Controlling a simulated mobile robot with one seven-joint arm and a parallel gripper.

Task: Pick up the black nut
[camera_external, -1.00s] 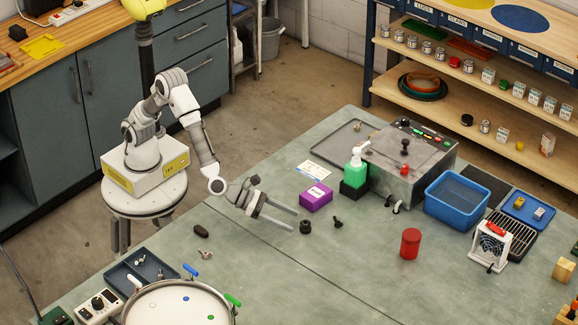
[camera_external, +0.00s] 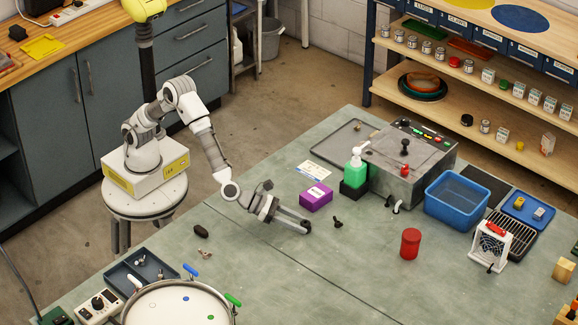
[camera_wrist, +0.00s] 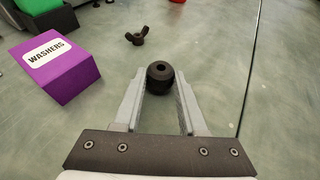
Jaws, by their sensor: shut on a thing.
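The black nut (camera_wrist: 160,74) is a small round dark piece with a hole, between the tips of my gripper (camera_wrist: 160,84) in the wrist view. In the external view my gripper (camera_external: 303,225) reaches over the bench, its fingers closed around the black nut (camera_external: 306,228) at their ends. The nut is partly hidden by the fingers there. I cannot tell whether it touches the bench top.
A black wing nut (camera_external: 337,222) lies just beyond my gripper. A purple washers box (camera_external: 316,196) stands to its left in the wrist view (camera_wrist: 62,66). A red cylinder (camera_external: 410,243) stands further right. The bench (camera_external: 270,240) around my gripper is mostly clear.

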